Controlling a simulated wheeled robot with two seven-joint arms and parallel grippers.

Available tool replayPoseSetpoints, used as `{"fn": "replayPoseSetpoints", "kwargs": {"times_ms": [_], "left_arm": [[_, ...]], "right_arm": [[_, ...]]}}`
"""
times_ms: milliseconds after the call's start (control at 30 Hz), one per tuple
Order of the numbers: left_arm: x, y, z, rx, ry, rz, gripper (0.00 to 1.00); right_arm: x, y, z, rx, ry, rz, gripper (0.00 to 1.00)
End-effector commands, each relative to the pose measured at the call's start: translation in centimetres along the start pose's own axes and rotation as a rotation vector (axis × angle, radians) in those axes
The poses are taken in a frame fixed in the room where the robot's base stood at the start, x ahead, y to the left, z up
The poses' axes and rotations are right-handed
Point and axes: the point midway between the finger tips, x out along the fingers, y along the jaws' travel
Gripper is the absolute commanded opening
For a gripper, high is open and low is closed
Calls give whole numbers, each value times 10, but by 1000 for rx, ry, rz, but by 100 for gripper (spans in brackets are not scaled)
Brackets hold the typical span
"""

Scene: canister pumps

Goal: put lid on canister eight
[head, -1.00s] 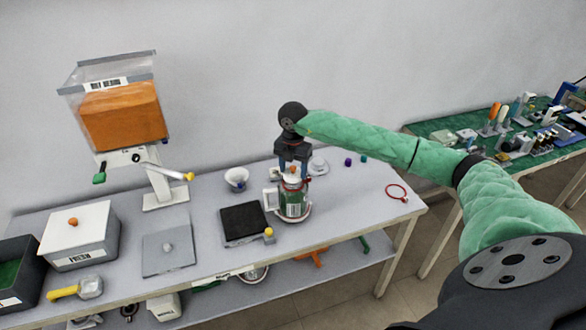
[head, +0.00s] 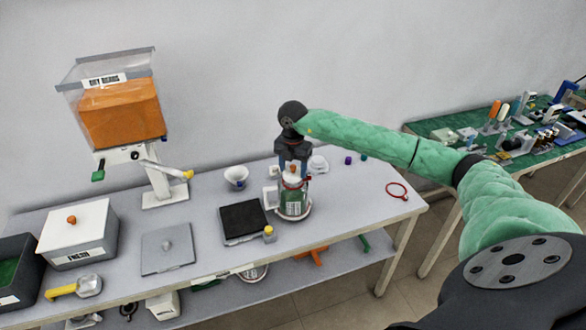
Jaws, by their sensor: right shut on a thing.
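The canister (head: 294,204) is a clear jar with green contents and a pale label, standing upright on a round pale base right of the black scale. A lid with an orange knob (head: 292,170) is at the canister's top. My right gripper (head: 293,168) points down over the canister and is shut on the lid's knob. Whether the lid is fully seated cannot be told at this size. My left gripper is not in view.
A black scale (head: 243,221) stands just left of the canister. A red ring (head: 397,190) lies to the right. A white funnel (head: 236,177) is behind the scale. A hopper (head: 120,112) stands at the back left. The tabletop right of the canister is mostly clear.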

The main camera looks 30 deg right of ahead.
Motion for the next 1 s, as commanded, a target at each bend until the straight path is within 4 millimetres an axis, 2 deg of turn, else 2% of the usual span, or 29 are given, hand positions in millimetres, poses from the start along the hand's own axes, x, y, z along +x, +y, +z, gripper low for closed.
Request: {"fn": "replayPoseSetpoints", "kwargs": {"times_ms": [1000], "left_arm": [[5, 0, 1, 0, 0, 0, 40]], "right_arm": [[0, 0, 0, 0, 0, 0, 36]]}}
